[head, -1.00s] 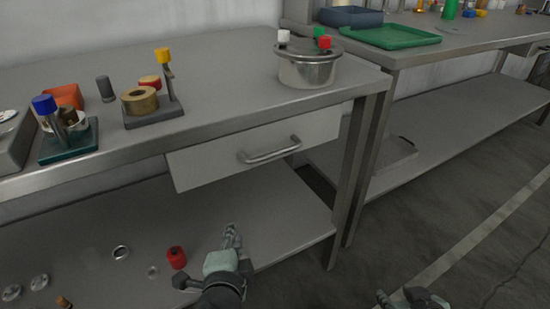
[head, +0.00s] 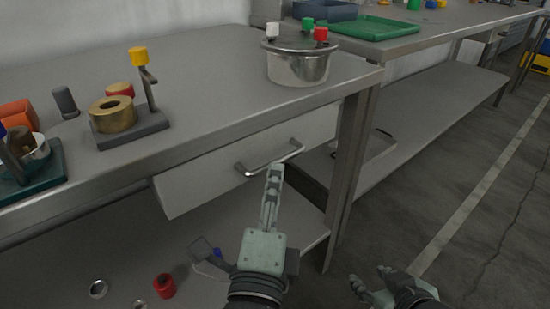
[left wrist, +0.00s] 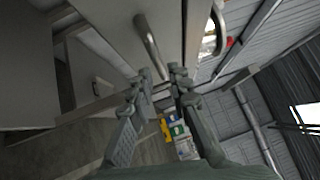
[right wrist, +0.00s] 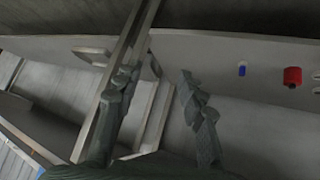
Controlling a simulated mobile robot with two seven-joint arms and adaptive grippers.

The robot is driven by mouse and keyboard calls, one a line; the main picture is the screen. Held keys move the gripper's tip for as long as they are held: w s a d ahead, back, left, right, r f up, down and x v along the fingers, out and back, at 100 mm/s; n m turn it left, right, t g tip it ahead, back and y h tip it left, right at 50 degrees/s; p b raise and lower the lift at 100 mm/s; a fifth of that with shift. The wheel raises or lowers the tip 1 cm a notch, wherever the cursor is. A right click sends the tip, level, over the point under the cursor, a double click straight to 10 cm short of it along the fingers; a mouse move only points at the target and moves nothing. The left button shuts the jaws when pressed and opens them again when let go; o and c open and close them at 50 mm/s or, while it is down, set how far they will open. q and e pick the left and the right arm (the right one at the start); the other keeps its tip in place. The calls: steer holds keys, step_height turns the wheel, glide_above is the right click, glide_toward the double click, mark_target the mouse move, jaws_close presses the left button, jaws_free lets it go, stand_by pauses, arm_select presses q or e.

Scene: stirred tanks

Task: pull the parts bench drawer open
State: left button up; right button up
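The grey drawer front (head: 200,179) sits under the near bench's top edge, with no clear gap showing around it. Its bar handle (head: 285,155) is metal and runs along the front. My left gripper (head: 274,172) has its fingertips just below the handle in the head view. In the left wrist view, the handle (left wrist: 148,42) lies ahead of the open fingers (left wrist: 161,73), nearer the left finger. Nothing is between the fingers, and I cannot tell whether they touch the handle. My right gripper (head: 372,282) is open and empty, low over the floor side; it also shows in the right wrist view (right wrist: 158,78).
A lidded steel pot (head: 298,65) stands at the bench's right corner, above the drawer. A brass ring on a grey stand (head: 130,127) is further left. The bench leg (head: 347,165) stands right of the drawer. A red part (head: 163,286) lies on the lower shelf. Floor at right is clear.

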mark_target(277, 160)
arm_select(q)
steer(key=x, duration=0.5)
steer(key=shift+a+p, duration=0.1)
steer(key=shift+p, duration=0.25)
arm_select(e)
steer(key=s+d+f+g, duration=0.1)
steer(key=s, duration=0.1)
steer(key=s+d+f+g+h, duration=0.1)
steer(key=s+d, duration=0.1)
steer(key=shift+d+f+g, duration=0.15)
steer(key=shift+d+g, duration=0.1)
steer(key=shift+g, duration=0.05)
arm_select(q)
jaws_close()
